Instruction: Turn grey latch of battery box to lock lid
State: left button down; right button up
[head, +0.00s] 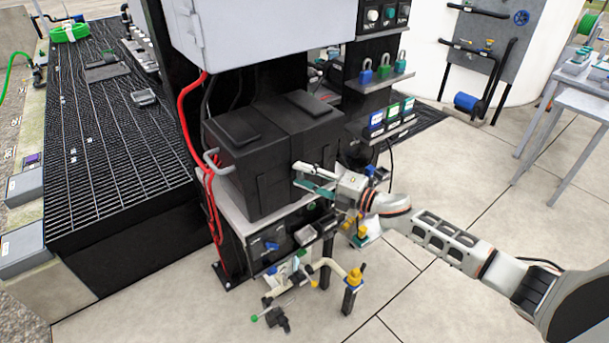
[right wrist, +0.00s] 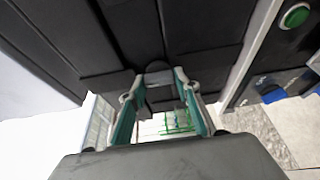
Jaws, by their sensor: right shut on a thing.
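The black battery box (head: 240,172) stands on a grey shelf under a light grey cabinet, and its lid (head: 233,127) looks down flat. My right gripper (head: 298,176) reaches the box's front face from the right. In the right wrist view its teal-padded fingers (right wrist: 158,82) close around a small dark grey rounded piece, which looks like the latch (right wrist: 158,68), against the black box wall. In the head view the fingers hide the latch, and its exact turn angle cannot be told. My left gripper is not in view.
A grey loop handle (head: 211,161) and red cables (head: 186,110) are at the box's left. Below the shelf are a panel with a blue knob (head: 272,245) and a yellow-capped pipe (head: 354,276).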

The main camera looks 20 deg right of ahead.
jog(key=o, duration=1.1)
jog(key=shift+o, duration=0.2)
jog(key=v, duration=1.2)
jog(key=s+a+f+m+g+h, duration=0.1)
jog(key=s+a+f+m+h, duration=0.2)
jog(key=s+f+m, duration=0.8)
jog(key=s+a+f+m+g+h, duration=0.1)
jog(key=s+a+f+m+h, duration=0.3)
jog(key=s+f+m, duration=0.7)
jog(key=shift+s+a+f+g+h, duration=0.3)
jog(key=shift+s+f+h, duration=0.2)
jog(key=shift+s+h, duration=0.45)
